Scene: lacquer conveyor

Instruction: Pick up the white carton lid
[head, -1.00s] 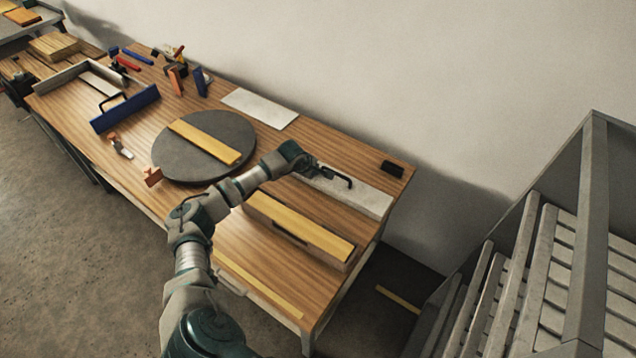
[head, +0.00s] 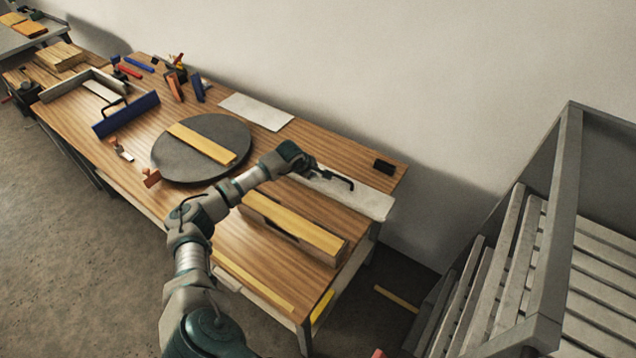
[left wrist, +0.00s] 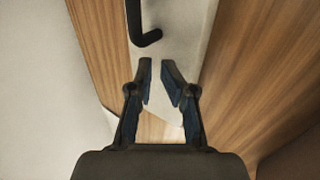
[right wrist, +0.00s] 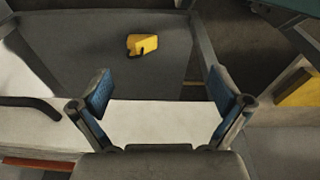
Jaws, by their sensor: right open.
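A long white panel with a black handle (head: 374,202), which looks like the white lid, lies at the right back of the wooden table. It shows under the fingers in the left wrist view (left wrist: 176,50). My left gripper (head: 310,168) is open and empty, just short of the black handle (left wrist: 147,37). My right gripper (right wrist: 165,95) is open and empty and outside the head view. A white surface (right wrist: 150,124) lies beyond its fingers, with a black curved handle (right wrist: 32,104) at left. I cannot tell whether it is the same panel.
A round grey disc (head: 180,165) with a yellow board stands mid-table. A long wooden block with a yellow top (head: 300,225) lies in front of the panel. A grey slatted rack (head: 545,240) stands at right. A yellow piece (right wrist: 142,45) shows in the right wrist view.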

